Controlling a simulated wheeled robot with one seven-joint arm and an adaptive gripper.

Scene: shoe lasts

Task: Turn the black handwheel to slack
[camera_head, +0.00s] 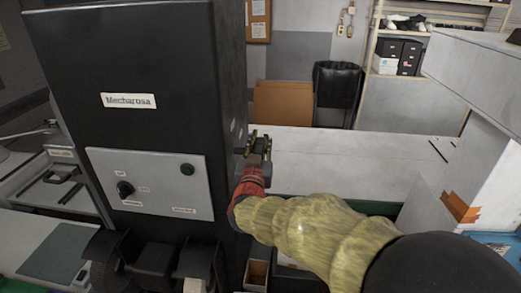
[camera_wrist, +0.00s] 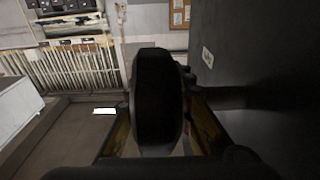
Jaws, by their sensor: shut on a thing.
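The black handwheel (camera_wrist: 157,100) stands edge-on in the middle of the wrist view. A dark shaft (camera_wrist: 225,97) runs from it to the black machine on the right. My gripper (camera_wrist: 160,128) has one yellowish finger on each side of the wheel's rim and is shut on it. In the head view my gripper (camera_head: 258,150) is at the right side of the black machine (camera_head: 150,60), labelled Mecharosa. There the gripper largely hides the wheel. Any slack marking on the wheel does not show.
A pale worktop (camera_head: 350,160) lies beyond my gripper. A white cabinet (camera_head: 475,150) stands right of my arm. A black bin (camera_head: 337,85) is at the back.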

